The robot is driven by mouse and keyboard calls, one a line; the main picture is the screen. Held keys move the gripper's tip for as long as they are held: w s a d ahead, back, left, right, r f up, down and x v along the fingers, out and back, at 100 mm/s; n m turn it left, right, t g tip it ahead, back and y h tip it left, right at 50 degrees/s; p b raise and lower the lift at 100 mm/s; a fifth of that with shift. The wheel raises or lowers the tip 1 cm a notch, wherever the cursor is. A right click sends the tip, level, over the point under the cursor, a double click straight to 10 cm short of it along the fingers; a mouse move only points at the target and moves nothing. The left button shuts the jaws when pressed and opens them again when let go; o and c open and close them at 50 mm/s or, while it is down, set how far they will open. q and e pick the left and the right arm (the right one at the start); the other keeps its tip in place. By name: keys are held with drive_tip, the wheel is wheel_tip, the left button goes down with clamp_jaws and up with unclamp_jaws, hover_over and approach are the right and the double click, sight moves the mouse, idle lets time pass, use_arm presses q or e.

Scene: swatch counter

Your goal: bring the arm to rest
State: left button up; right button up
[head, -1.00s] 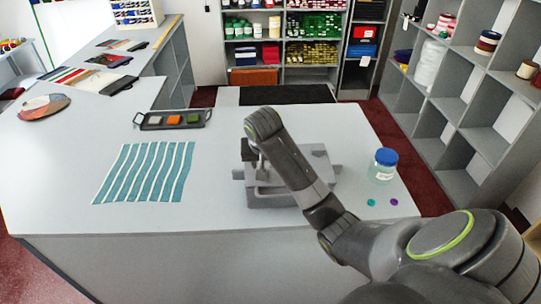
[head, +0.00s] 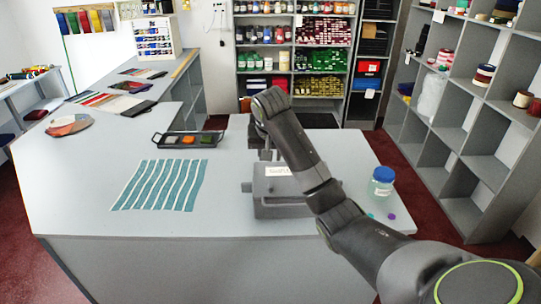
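My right arm reaches in from the lower right of the head view, over the counter (head: 90,180). Its wrist is bent downward, and the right gripper (head: 264,152) is at the back left of a grey box-shaped device (head: 285,206), largely hidden behind my arm. I cannot tell whether its fingers are open or touch the device. The device has a pale label on its top, and my arm covers part of it. My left gripper is not in view.
A striped teal cloth (head: 161,184) lies left of the device, with a dark tray of colour blocks (head: 187,139) behind it. A blue-lidded jar (head: 382,181) and two small discs are close to my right forearm. Shelves (head: 455,130) stand at the right.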

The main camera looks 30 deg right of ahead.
drive_tip(key=s+a+f+n, duration=0.2)
drive_tip(key=s+f+n, duration=0.1)
drive_tip(key=s+f, duration=1.4)
drive_tip(key=s+a+f+n, duration=0.1)
drive_tip(key=s+f, duration=0.1)
drive_tip(key=s, duration=1)
drive_tip(key=s+a+f+n, duration=0.1)
drive_tip(key=s+f, duration=0.1)
drive_tip(key=s, duration=1)
wheel_tip(320, 180, down, 34)
drive_tip(key=d+r+g+b, duration=0.1)
drive_tip(key=d+b, duration=0.1)
drive_tip(key=b, duration=0.6)
drive_tip(key=s+a+f+b, duration=0.1)
drive_tip(key=s+f+b, duration=0.2)
drive_tip(key=s+f, duration=0.4)
drive_tip(key=s+f+g+y+b, duration=0.1)
drive_tip(key=s+f+b, duration=0.2)
drive_tip(key=s+f, duration=0.4)
wheel_tip(320, 180, down, 9)
drive_tip(key=shift+s+a+r+g, duration=0.2)
drive_tip(key=shift+s+a+g, duration=0.1)
drive_tip(key=shift+s+a, duration=0.1)
